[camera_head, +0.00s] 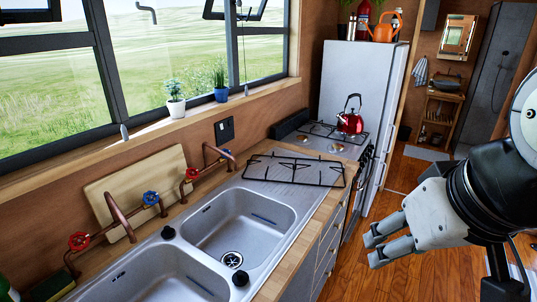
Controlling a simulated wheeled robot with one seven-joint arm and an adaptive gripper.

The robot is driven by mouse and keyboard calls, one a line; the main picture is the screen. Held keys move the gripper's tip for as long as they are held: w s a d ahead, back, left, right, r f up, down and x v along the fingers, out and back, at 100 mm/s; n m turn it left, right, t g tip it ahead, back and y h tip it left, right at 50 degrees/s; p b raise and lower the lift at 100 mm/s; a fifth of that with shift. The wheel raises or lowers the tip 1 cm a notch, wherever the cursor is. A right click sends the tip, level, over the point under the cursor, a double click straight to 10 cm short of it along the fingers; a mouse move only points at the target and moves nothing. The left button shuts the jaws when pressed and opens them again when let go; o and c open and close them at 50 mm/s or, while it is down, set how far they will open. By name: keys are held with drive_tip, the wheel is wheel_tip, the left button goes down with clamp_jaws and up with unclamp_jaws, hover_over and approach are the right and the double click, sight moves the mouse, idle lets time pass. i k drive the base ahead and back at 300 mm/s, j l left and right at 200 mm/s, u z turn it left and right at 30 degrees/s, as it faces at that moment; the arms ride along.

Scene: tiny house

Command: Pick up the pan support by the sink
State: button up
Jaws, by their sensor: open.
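The pan support (294,170) is a thin black metal grate. It lies flat on the metal drainboard at the far end of the sink (240,222), and its right end reaches the wooden counter edge. My gripper (372,248) is at the right of the view, in front of the counter and above the wooden floor. It points left, is open and holds nothing. It is apart from the pan support, lower in the picture and to its right.
A red kettle (350,119) stands on the stove (325,146) beyond the pan support. Taps with red and blue handles and a cutting board (143,190) line the wall side. A white fridge (360,90) stands behind. The floor (405,185) beside the counter is clear.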

sight(294, 167)
drive_tip(key=k, duration=0.55)
drive_tip(key=k+u, duration=0.1)
drive_tip(key=u, duration=1.3)
drive_tip(key=i+l+u, duration=0.2)
drive_tip(key=l, duration=0.85)
drive_tip(key=l+u, duration=0.2)
drive_tip(key=l, duration=0.85)
drive_tip(key=i+l, duration=0.1)
drive_tip(key=l, duration=2.3)
drive_tip(key=i+l, duration=0.15)
drive_tip(key=l, duration=1.05)
